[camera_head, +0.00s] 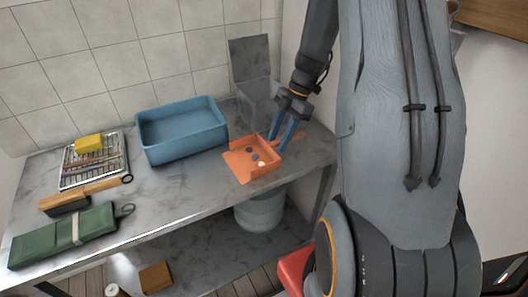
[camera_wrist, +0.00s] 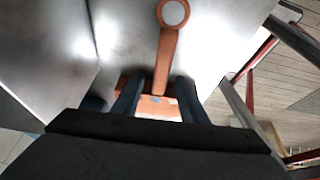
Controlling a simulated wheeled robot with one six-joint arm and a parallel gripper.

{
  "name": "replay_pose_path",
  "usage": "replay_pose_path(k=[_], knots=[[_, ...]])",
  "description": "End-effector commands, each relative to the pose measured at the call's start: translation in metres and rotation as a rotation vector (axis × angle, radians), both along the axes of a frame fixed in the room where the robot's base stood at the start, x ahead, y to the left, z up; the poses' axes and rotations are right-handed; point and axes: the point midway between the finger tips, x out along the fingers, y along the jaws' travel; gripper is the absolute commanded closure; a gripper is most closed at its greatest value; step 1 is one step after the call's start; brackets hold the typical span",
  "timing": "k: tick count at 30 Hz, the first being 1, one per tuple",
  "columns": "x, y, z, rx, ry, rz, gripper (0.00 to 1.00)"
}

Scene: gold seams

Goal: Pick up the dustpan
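The orange dustpan (camera_head: 262,173) lies on the grey bench near its right end, with a few small dark bits in its pan. In the wrist view its handle (camera_wrist: 166,62) runs up the picture to a round end with a pale centre. The pan part shows lower down, partly hidden by my gripper. My gripper (camera_head: 282,145) is at the handle side of the dustpan, pointing down. In the wrist view the two fingers of my gripper (camera_wrist: 157,92) are apart, one each side of the handle's base, with a gap on both sides.
A blue tub (camera_head: 180,145) stands left of the dustpan. A grey lidded box (camera_head: 255,97) stands open behind it. A rack (camera_head: 67,180) with a yellow sponge (camera_head: 88,143), a wooden-handled brush (camera_head: 95,190) and a green roll (camera_head: 45,240) lie left. A bucket (camera_head: 260,213) is below.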

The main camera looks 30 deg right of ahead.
Motion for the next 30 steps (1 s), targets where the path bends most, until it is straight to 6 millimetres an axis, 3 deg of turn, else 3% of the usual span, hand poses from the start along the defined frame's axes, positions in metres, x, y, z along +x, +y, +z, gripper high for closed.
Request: replay_pose_path(k=[17, 18, 25, 30], knots=[[-0.0002, -0.0002, -0.0043, 0.0, 0.0, 0.0, 0.61], [-0.0002, -0.0002, -0.0043, 0.0, 0.0, 0.0, 0.63], [-0.0001, -0.0002, -0.0043, 0.0, 0.0, 0.0, 1.0], [-0.0001, -0.0001, -0.0042, 0.0, 0.0, 0.0, 1.0]])
